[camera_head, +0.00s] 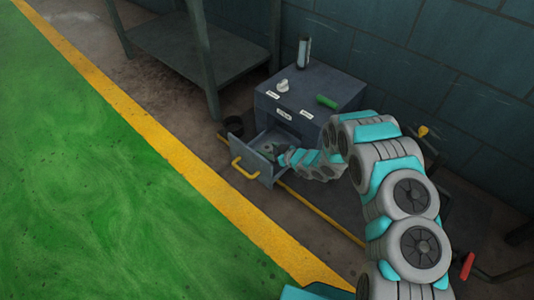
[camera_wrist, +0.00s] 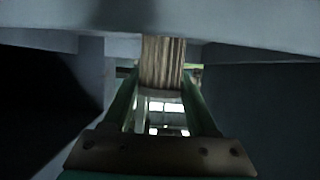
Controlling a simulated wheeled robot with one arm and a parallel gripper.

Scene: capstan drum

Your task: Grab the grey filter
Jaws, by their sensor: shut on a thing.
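In the wrist view, a pleated, brownish-grey piece (camera_wrist: 163,62), which looks like the filter, sits between the green fingers of my gripper (camera_wrist: 163,80). The fingers are shut on it. Its upper end is hidden behind a pale grey edge across the top of the view. In the head view, my gripper (camera_head: 284,157) is at the open drawer (camera_head: 262,181) of the grey cabinet (camera_head: 345,92). The filter cannot be made out there, being small and partly covered by my arm.
The drawer has a yellow handle (camera_head: 243,168). On the cabinet stand a white piece (camera_head: 283,86), a green cylinder (camera_head: 327,101) and a dark upright item (camera_head: 303,53). A metal table (camera_head: 195,45) stands behind. The green floor (camera_head: 100,200) is clear.

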